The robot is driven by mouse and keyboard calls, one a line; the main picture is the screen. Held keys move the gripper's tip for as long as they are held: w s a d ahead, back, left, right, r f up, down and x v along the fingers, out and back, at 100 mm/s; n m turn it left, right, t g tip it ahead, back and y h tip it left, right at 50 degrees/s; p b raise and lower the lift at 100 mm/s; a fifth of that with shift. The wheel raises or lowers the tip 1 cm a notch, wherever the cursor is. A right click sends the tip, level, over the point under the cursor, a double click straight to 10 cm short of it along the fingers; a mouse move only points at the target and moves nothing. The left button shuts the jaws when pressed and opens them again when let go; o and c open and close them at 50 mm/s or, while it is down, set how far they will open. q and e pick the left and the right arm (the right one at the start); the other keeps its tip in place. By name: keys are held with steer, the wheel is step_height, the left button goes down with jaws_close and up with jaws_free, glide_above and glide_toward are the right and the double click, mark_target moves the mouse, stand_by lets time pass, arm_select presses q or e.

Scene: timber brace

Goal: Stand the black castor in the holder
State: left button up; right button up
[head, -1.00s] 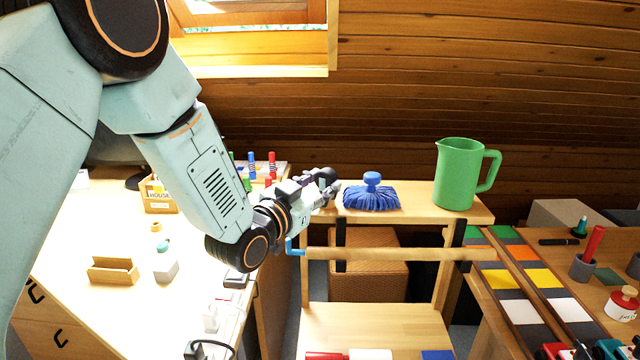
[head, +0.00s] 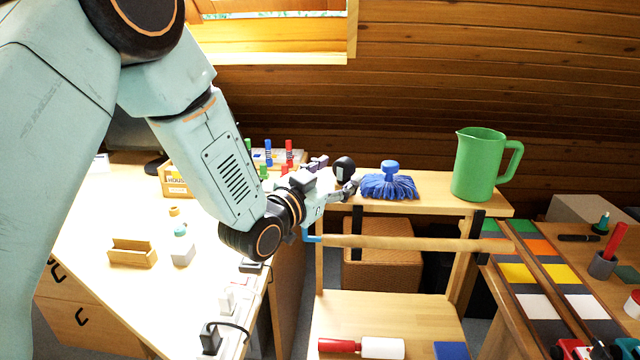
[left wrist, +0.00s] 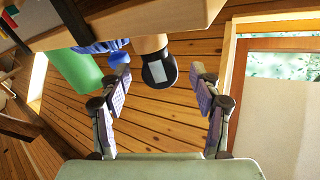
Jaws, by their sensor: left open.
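The black castor (head: 344,168), a rounded dark piece with a pale patch, shows at the left end of the trolley's top shelf, beside the blue brush. In the left wrist view the black castor (left wrist: 158,70) has a wooden-coloured part behind it. My left gripper (head: 335,178) is open, its fingers on either side of the castor in the picture; the left wrist view shows the gripper (left wrist: 164,78) with gaps on both sides of it. A wooden open-topped holder (head: 132,256) sits on the left table; I cannot tell if it is the one named. My right gripper is not in view.
A blue brush (head: 389,186) and a green jug (head: 480,165) stand on the trolley's top shelf (head: 432,203). A wooden bar (head: 410,243) runs below it. The left table (head: 95,225) carries small blocks and a cable. Coloured tiles (head: 516,273) lie on the right bench.

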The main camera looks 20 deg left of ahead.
arm_select(q)
steer(key=v, duration=1.1)
steer(key=shift+f, duration=0.1)
steer(key=s+d+f+n+g+y, duration=0.1)
steer(key=s+f+g, duration=0.35)
steer(key=f, duration=0.75)
steer(key=s+f+n+g+y, duration=0.15)
steer(key=s+f+g, duration=0.3)
steer(key=f, duration=0.65)
steer(key=s+f+n+g, duration=0.1)
steer(key=s+f+g, duration=0.2)
steer(key=s+f, duration=0.2)
steer(key=s+f+n+g+y, duration=0.1)
steer(key=s+f, duration=0.3)
steer(key=s, duration=0.7)
steer(key=s+a+f+n+g+y, duration=0.1)
steer(key=s+f+g, duration=0.3)
steer(key=s, duration=0.5)
steer(key=shift+f+n+g, duration=0.3)
steer(key=shift+f+n, duration=0.05)
steer(key=shift+f, duration=0.5)
